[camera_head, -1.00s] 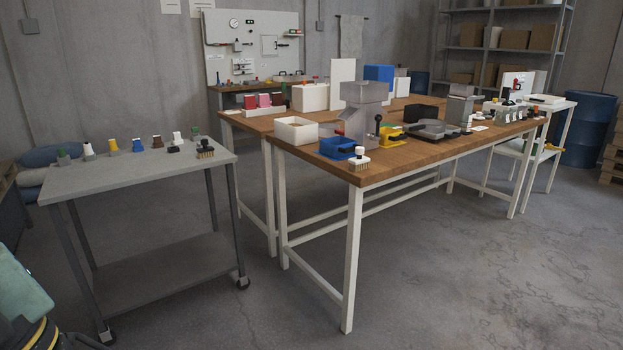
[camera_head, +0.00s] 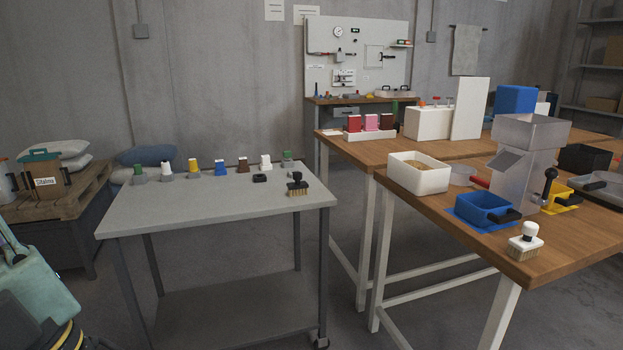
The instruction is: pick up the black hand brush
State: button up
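The black hand brush (camera_head: 297,184) stands on the grey cart top (camera_head: 200,212), near its right edge. It has a dark handle and block with pale tan bristles pointing down. A similar brush with a white handle (camera_head: 525,241) stands on the front corner of the wooden table. My gripper is not in view.
Several small coloured pieces on grey holders line the cart's back edge, such as a blue one (camera_head: 190,171). A small black item (camera_head: 260,178) lies left of the brush. The wooden table (camera_head: 440,207) with bins stands close on the right. The cart's front is clear.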

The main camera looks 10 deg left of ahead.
aim_at(297, 188)
jog(key=i+j+z, duration=0.75)
jog(key=j, duration=0.2)
jog(key=i+j, duration=0.1)
jog(key=j, duration=0.35)
jog(key=i+j, duration=0.1)
jog(key=j, duration=0.3)
jog(key=i+j, duration=0.1)
jog(key=j, duration=0.35)
jog(key=i+j, duration=0.1)
jog(key=j, duration=0.35)
jog(key=i+j, duration=0.1)
jog(key=j, duration=0.35)
jog(key=i+j, duration=0.1)
jog(key=j, duration=0.3)
